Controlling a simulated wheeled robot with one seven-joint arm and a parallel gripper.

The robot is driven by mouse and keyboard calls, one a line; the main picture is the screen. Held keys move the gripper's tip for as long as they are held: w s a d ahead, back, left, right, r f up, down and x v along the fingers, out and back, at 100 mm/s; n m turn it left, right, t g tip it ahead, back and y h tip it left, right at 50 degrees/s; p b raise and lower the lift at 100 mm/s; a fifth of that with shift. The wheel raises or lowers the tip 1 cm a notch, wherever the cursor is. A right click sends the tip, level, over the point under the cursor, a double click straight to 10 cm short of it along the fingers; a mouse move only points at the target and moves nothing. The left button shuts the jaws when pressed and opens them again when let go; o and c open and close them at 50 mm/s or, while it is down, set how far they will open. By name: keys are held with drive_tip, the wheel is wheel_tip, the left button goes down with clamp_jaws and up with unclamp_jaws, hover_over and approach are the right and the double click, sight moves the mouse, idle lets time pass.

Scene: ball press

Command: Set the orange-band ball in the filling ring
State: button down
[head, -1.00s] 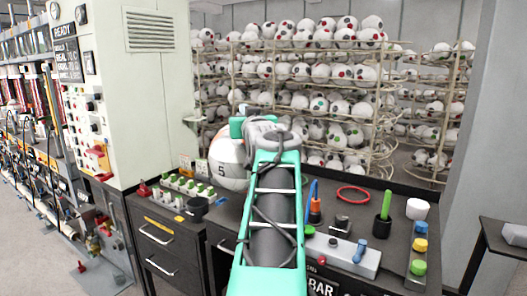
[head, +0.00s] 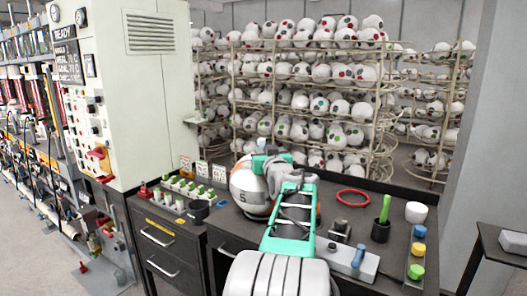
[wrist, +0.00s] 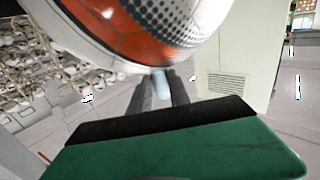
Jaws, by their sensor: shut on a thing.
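The orange-band ball (head: 248,192) is white with a black number and an orange band. In the head view it is just left of my wrist, over or at the back of the dark bench; whether it touches the bench I cannot tell. In the wrist view its orange band (wrist: 140,38) fills the top. My gripper (wrist: 160,88) is shut, its dark fingers on a small pale-blue piece against the ball's surface. A red ring (head: 353,203), seemingly the filling ring, lies flat on the bench to the right of the ball, apart from it.
A black cup (head: 198,213) and a rack of green-topped bottles (head: 193,192) stand left of the ball. On the right are a green-handled tool in a holder (head: 382,222), a white cup (head: 416,212) and coloured jars (head: 418,250). Ball shelves (head: 310,100) rise behind.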

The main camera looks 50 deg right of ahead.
drive_tip(key=shift+r, duration=0.15)
drive_tip(key=shift+f+b, duration=0.25)
drive_tip(key=shift+b, duration=0.1)
drive_tip(key=c, duration=1.2)
unclamp_jaws()
drive_tip(key=shift+c, duration=0.2)
